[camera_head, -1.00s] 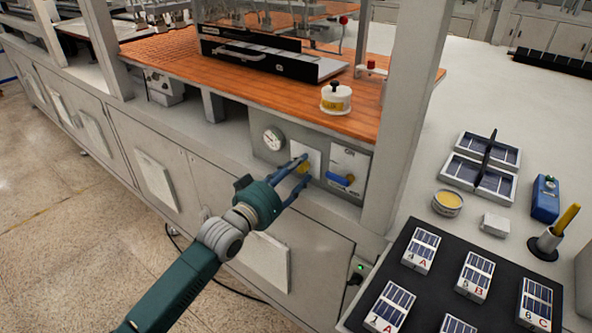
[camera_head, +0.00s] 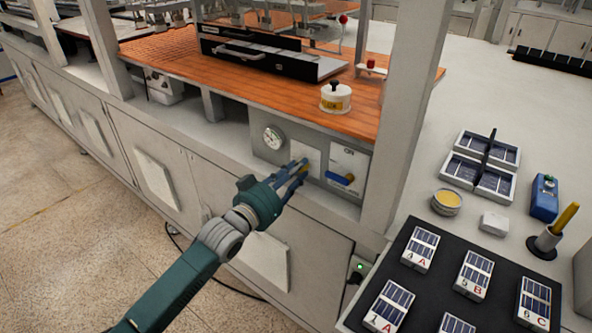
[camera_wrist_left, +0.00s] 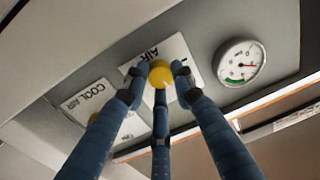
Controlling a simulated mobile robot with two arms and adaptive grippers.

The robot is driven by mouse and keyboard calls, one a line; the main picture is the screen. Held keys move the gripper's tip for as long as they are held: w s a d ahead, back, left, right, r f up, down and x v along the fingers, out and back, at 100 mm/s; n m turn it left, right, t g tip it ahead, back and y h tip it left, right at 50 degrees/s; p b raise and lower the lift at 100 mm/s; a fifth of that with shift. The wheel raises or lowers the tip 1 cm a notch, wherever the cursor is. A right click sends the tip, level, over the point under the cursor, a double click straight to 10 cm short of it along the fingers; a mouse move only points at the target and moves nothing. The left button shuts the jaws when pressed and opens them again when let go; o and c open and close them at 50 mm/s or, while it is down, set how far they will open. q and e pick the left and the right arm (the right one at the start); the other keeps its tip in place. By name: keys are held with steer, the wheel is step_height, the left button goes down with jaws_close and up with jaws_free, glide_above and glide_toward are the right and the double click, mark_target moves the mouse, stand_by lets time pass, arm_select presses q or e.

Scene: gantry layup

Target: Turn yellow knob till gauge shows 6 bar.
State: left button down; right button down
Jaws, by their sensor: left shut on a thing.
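The yellow knob (camera_wrist_left: 160,73) sits on a white plate marked AIR (camera_wrist_left: 155,55) on the grey panel. In the head view the knob (camera_head: 304,168) is mostly covered by my fingers. My left gripper (camera_wrist_left: 159,80) is shut on the knob, with blue fingers around its sides. The round white gauge (camera_wrist_left: 240,62) is beside the plate and has a green band near its rim. In the head view the gauge (camera_head: 273,137) is at the panel's left. Its needle is too small to read in bar. My right gripper is not in view.
A blue valve handle (camera_head: 340,179) is just right of the knob on the same panel. A plate marked COOL AIR (camera_wrist_left: 92,98) shows in the wrist view. Above is the orange worktop (camera_head: 290,105) with a white-and-yellow pot (camera_head: 336,99). A grey post (camera_head: 402,120) stands to the right.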

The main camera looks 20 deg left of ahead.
arm_select(q)
steer(key=m, duration=0.5)
steer(key=shift+r+m+h, duration=0.3)
steer(key=shift+r+m, duration=0.05)
steer(key=shift+m, duration=0.05)
steer(key=m, duration=0.5)
steer(key=shift+m, duration=0.3)
steer(key=m, duration=0.5)
steer(key=shift+f+m+h, duration=0.15)
steer(key=shift+m+h, duration=0.15)
steer(key=shift+m, duration=0.1)
steer(key=m, duration=0.5)
steer(key=shift+f+h+b, duration=0.15)
steer(key=shift+h+b, duration=0.15)
steer(key=shift+d+f+m, duration=0.1)
steer(key=shift+m, duration=0.3)
steer(key=shift+s, duration=0.1)
steer(key=c, duration=1.4)
jaws_free()
steer(key=shift+d, duration=0.1)
steer(key=shift+c, duration=0.2)
